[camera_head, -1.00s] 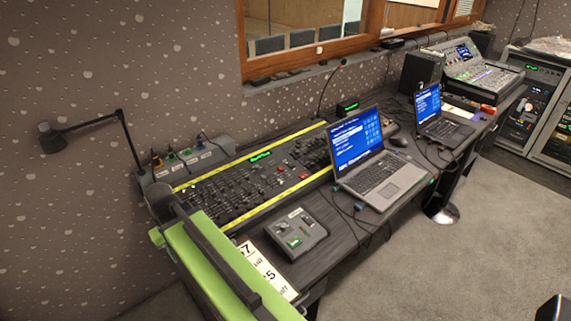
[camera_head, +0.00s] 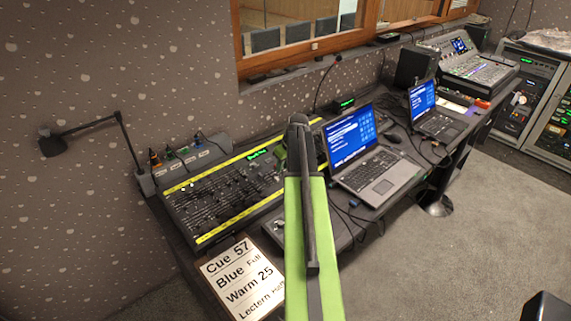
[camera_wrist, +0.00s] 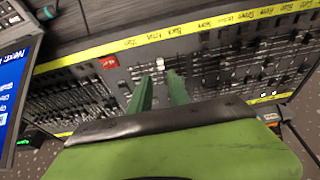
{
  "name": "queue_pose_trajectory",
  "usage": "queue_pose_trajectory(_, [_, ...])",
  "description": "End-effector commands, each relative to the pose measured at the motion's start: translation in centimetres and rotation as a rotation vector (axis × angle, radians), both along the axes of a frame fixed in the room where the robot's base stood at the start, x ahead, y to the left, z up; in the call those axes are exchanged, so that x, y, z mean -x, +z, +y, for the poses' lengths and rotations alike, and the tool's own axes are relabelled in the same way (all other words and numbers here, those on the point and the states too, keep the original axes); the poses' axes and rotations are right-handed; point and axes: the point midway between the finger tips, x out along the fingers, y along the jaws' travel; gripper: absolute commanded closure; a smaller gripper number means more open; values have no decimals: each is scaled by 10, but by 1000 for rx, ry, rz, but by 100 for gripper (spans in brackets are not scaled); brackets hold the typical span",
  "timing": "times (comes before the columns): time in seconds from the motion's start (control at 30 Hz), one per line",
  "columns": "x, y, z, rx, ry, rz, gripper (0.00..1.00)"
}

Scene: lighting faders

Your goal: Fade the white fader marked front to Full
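The fader console (camera_head: 215,205) lies on the desk, with yellow strips along its long edges. In the wrist view its panel (camera_wrist: 225,75) shows rows of mostly dark faders and a yellow label strip (camera_wrist: 190,29) with small handwriting-like words. A small white cap (camera_wrist: 160,63) sits just beyond the fingertips, near their gap; I cannot tell which label belongs to it. My gripper (camera_wrist: 159,84) has its two green fingers apart, with nothing visibly held. In the head view my green arm reaches over the console and hides part of it and the gripper's tips.
A cue card (camera_head: 242,283) reading Cue 57, Blue Full, Warm 25, Lectern Half lies at the desk's near end. An open laptop (camera_head: 352,148) stands right of my arm, its screen edge close in the wrist view. A desk lamp (camera_head: 85,130) stands at the left.

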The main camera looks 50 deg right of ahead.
Motion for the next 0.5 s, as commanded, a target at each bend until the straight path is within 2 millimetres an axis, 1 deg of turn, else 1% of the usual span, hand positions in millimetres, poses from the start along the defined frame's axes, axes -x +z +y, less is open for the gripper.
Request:
queue_pose_trajectory(0.03, [-1,-6,0,0,0,0,77])
queue_pose_trajectory(0.17, [-6,-19,0,0,1,1,77])
queue_pose_trajectory(0.5, [-21,-64,-2,-1,0,1,77])
